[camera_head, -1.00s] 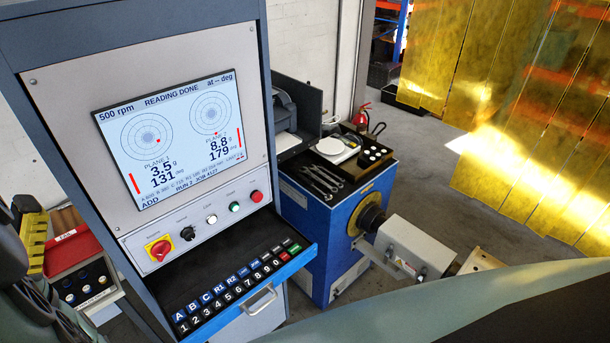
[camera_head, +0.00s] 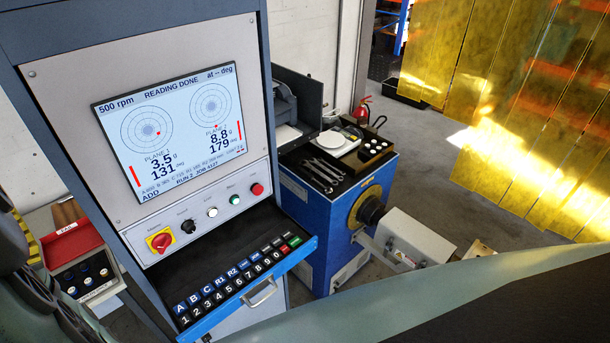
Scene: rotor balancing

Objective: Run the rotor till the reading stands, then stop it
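The screen (camera_head: 168,132) of the grey console reads 500 rpm, READING DONE, at -- deg. Plane 1 shows 3.5 g at 131 deg; the other plane shows 8.8 g at 179 deg. The rotor is not clearly visible. My gripper is not in view; parts of my arm cross the left and bottom right.
A keypad shelf (camera_head: 285,268) with a handle juts out under the console. Wrenches (camera_head: 324,170) and a scale (camera_head: 336,142) lie on the machine top. A red case (camera_head: 75,240) stands at left. A yellow strip curtain (camera_head: 490,85) hangs at right, with open floor before it.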

